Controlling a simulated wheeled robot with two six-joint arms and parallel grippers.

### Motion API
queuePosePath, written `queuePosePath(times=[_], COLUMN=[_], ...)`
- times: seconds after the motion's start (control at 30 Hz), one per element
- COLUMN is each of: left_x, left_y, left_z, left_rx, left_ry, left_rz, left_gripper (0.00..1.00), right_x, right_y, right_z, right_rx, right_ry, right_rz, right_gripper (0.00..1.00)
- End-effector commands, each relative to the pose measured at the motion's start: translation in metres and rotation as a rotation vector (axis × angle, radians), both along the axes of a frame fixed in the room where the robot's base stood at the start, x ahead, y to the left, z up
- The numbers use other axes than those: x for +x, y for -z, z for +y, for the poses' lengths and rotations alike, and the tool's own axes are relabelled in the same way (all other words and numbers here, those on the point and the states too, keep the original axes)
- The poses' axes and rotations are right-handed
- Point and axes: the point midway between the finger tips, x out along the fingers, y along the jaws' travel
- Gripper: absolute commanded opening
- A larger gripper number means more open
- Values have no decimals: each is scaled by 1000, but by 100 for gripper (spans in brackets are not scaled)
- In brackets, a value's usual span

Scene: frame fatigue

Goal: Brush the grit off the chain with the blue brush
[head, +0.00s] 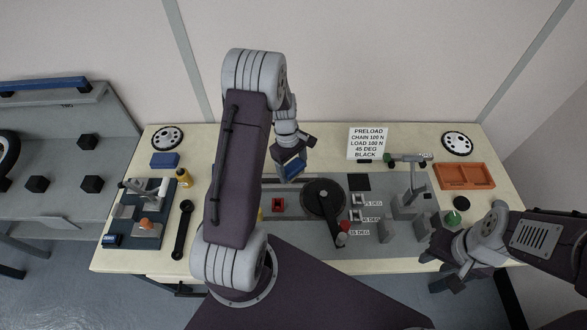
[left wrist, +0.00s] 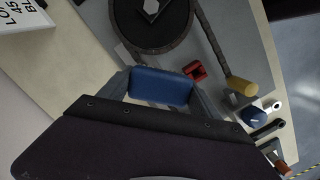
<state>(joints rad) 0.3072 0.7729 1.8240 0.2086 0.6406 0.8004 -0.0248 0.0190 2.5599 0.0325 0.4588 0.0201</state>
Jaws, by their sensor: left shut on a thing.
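The blue brush (head: 293,167) is held by my left gripper (head: 291,177), above the back middle of the bench. In the left wrist view the brush (left wrist: 160,86) shows as a blue block between the two fingers. A dark disc (head: 323,198) lies on the grey plate; it also shows in the left wrist view (left wrist: 165,35). A dark strip (left wrist: 212,40), which looks like the chain, runs beside the disc there. The brush is apart from it. I cannot make out grit. My right gripper (head: 450,258) is over the front right edge, its jaw opening unclear.
A red block (head: 278,204) sits left of the disc. A grey stand (head: 408,190) and an orange tray (head: 464,176) are on the right. A blue tray with tools (head: 150,220), a yellow bottle (head: 184,178) and a black crank (head: 183,228) are on the left.

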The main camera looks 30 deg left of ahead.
Motion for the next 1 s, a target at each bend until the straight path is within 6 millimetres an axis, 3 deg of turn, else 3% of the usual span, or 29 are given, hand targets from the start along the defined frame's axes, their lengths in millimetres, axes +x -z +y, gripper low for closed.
queuePosePath(times=[0.03, 0.23, 1.0], left_x=[0, 0, 0], left_y=[-9, -22, -21], left_z=[1, 2, 2], left_rx=[0, 1, 1], left_ry=[1, 3, 4], left_rz=[0, -1, -1], left_gripper=[28, 28, 28], right_x=[0, 0, 0], right_y=[-9, -20, -19], right_z=[0, 0, 0], right_rx=[0, 0, 0], right_ry=[0, 0, 0], right_rz=[0, 0, 0], right_gripper=[36, 36, 36])
